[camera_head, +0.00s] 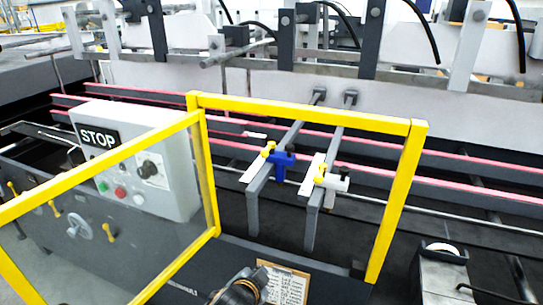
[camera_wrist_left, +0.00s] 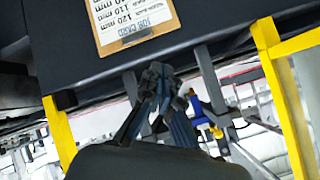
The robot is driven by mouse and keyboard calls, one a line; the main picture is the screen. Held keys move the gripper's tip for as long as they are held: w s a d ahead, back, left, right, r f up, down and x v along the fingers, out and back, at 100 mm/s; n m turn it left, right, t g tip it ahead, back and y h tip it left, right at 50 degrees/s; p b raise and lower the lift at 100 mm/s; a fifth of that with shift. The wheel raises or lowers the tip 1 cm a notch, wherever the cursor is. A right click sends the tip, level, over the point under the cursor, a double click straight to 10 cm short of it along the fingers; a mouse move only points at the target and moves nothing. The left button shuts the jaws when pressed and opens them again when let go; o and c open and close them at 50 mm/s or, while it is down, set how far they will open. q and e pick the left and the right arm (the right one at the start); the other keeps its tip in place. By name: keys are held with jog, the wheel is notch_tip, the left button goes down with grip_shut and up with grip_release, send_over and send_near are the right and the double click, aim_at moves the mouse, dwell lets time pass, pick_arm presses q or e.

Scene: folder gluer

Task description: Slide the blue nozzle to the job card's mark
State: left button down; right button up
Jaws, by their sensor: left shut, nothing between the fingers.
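The blue nozzle (camera_head: 284,160) sits on the left of two grey bars inside the yellow frame, with a yellow knob and a white scale strip beside it. It also shows in the left wrist view (camera_wrist_left: 217,131), partly hidden. The job card (camera_head: 282,284) lies on the dark panel at the bottom. In the left wrist view the card (camera_wrist_left: 134,20) shows printed lines, including 110 mm and 120 mm; I cannot tell which is marked. My left gripper (camera_wrist_left: 163,72) is shut and empty, just below the card in that view and apart from the nozzle. My right gripper is out of view.
A white nozzle (camera_head: 334,182) sits on the right bar, close by. The yellow guard frame (camera_head: 305,109) surrounds the bars. A grey control box (camera_head: 140,160) with a STOP sign stands to the left. Pink-edged rails run behind.

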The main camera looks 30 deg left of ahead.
pick_arm(q)
jog(key=w+a+r+m+t+y, duration=0.2)
jog(key=w+a+r+t, duration=0.25)
jog(key=w+r, duration=0.4)
jog(key=m+t+y, duration=0.2)
jog(key=m+t, duration=0.1)
send_near(266, 153)
jog(key=x, duration=0.3)
jog(key=d+p+x, duration=0.1)
jog(key=x, duration=0.2)
jog(key=p+x, duration=0.1)
jog(key=x, duration=0.2)
jog(key=shift+w+d, duration=0.3)
jog(key=shift+w, duration=0.1)
jog(key=shift+s+a+t, duration=0.25)
jog(key=shift+s+a, duration=0.05)
jog(key=shift+a, duration=0.15)
jog(key=shift+s+a, duration=0.15)
jog(key=shift+a, duration=0.15)
jog(key=shift+s+a, duration=0.25)
jog(key=shift+a, duration=0.85)
